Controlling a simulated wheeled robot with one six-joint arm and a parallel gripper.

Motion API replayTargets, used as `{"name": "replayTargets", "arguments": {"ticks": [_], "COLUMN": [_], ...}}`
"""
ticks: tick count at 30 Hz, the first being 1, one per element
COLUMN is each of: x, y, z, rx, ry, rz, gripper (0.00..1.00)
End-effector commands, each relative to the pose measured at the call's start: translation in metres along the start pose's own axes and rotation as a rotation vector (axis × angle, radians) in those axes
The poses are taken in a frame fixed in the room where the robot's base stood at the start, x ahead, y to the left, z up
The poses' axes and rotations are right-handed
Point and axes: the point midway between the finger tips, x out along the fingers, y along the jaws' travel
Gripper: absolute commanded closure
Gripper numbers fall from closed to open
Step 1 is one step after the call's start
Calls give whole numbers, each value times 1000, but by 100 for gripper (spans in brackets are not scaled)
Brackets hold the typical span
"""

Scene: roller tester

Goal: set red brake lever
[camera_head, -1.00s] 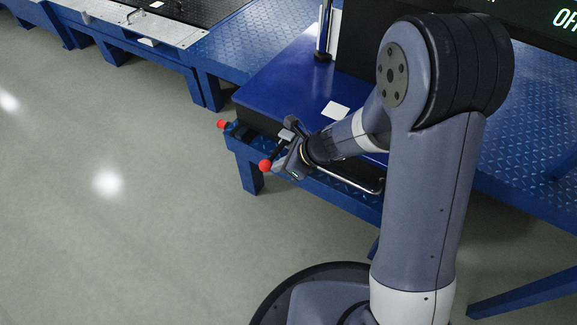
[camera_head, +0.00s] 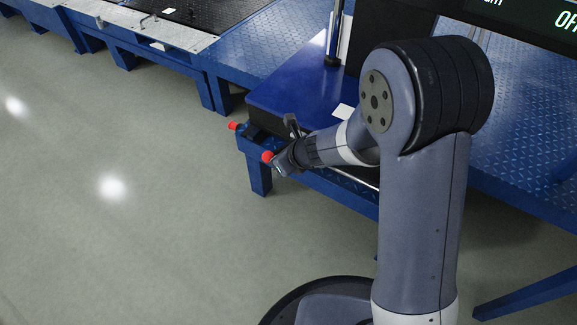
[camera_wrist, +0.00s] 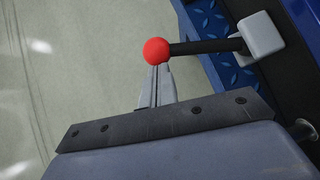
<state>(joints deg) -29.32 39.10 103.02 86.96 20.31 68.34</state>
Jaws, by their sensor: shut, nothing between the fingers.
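The lever's red ball knob (camera_wrist: 156,50) sits in the upper middle of the wrist view. Its black rod (camera_wrist: 205,47) runs right to a pale grey block. In the head view, the near red ball (camera_head: 267,156) is at the platform edge beside my gripper (camera_head: 278,168). In the wrist view, my gripper (camera_wrist: 156,72) has its fingers together and empty, with the tips just below the ball. The ball overlaps the tips in the picture. I cannot tell whether they touch. My gripper partly hides the rod in the head view.
A second red knob (camera_head: 234,126) projects from the platform corner to the left. The blue platform (camera_head: 290,85) and its diamond-plate deck (camera_head: 510,120) lie behind and right. A dark display stands at the upper right. Open grey floor (camera_head: 110,230) lies at the left.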

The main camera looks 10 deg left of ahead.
Motion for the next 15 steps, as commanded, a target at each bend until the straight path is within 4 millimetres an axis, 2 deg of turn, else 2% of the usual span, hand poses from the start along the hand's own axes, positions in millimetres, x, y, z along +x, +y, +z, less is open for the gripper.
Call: {"name": "replayTargets", "arguments": {"ticks": [5,15], "x": [12,28], "y": [5,1], "z": [14,34], "rx": [121,115], "ry": [1,1], "rz": [-106,-100], "gripper": [100,100]}}
